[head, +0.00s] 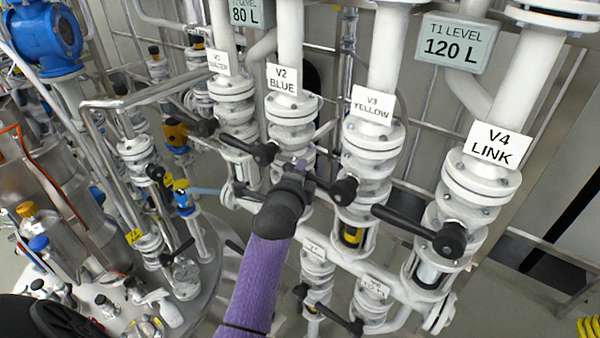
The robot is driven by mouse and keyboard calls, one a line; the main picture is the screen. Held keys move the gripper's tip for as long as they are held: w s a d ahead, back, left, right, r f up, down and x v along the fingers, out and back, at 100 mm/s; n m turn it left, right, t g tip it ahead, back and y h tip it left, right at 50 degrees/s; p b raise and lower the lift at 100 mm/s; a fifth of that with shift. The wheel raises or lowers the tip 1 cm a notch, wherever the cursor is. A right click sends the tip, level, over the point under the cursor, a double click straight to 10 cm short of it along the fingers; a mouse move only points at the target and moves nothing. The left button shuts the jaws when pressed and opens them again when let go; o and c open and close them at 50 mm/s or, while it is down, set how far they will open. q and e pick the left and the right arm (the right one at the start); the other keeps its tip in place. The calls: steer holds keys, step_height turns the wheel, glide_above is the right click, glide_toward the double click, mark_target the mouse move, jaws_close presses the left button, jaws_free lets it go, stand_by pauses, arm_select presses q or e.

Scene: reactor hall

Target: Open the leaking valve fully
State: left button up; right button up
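Several white valves stand in a row: V1 (235,112), V2 BLUE (291,108), V3 YELLOW (371,140) and V4 LINK (478,188). Each has a black lever handle; the V4 handle (420,228) points left from its hub. I cannot make out a leak at any valve. My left gripper (301,172) is in front of the lower part of V2, near the V3 handle hub (345,190). Its fingers are small and dark, so I cannot tell whether they are open, shut or touching a handle. My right gripper is not in view.
Two smaller valves (317,268) (371,302) sit low under the row. Signs read T1 LEVEL 120 L (452,44) and 80 L (246,14). A crowded skid with pipes and a blue instrument (45,38) fills the left. The floor at lower right (500,310) is mostly clear.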

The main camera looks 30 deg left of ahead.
arm_select(q)
jaws_close()
stand_by(1.1)
